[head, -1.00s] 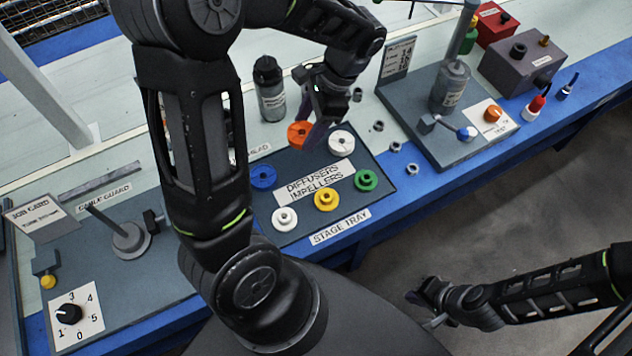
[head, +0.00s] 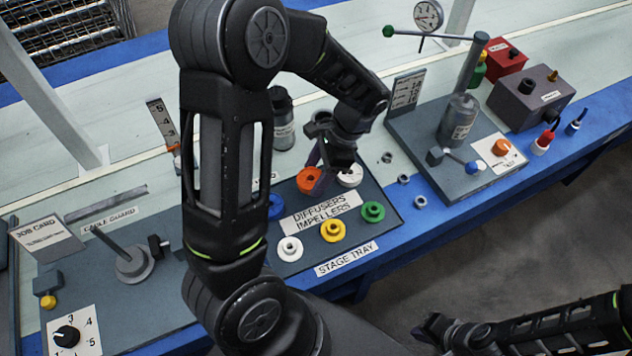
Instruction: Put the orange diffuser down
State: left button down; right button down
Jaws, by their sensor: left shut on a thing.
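The orange diffuser (head: 307,180) is at the back row of the grey stage tray (head: 384,221), between the blue ring-shaped part (head: 275,207) and the back white one (head: 351,176). My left gripper (head: 324,172) reaches down from above and is shut on the orange diffuser at its right side. The fingers hide part of it, and I cannot tell whether it touches the tray. My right gripper (head: 430,328) is low at the right, off the bench and away from the tray. Its jaws are too dark and small to read.
A front white part (head: 289,248), a yellow one (head: 332,231) and a green one (head: 373,211) stand on the tray. A dark bottle (head: 283,120) stands behind it. The gauge stand's plate (head: 440,175) and loose nuts (head: 404,180) lie to the right.

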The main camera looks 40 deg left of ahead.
pick_arm(q)
jog(key=shift+f, duration=1.85)
jog(key=shift+f+b, duration=0.25)
jog(key=shift+b, duration=0.1)
jog(key=shift+c, duration=2.4)
grip_release()
jog(key=shift+r, duration=0.1)
jog(key=shift+r, duration=0.1)
jog(key=shift+w+r, duration=0.1)
jog(key=shift+r, duration=0.1)
jog(key=p+v, duration=0.1)
jog(key=v, duration=1)
jog(key=shift+d+r, duration=0.2)
jog(key=shift+r, duration=0.1)
jog(key=shift+w+r+p, duration=0.1)
jog(key=shift+p, duration=0.2)
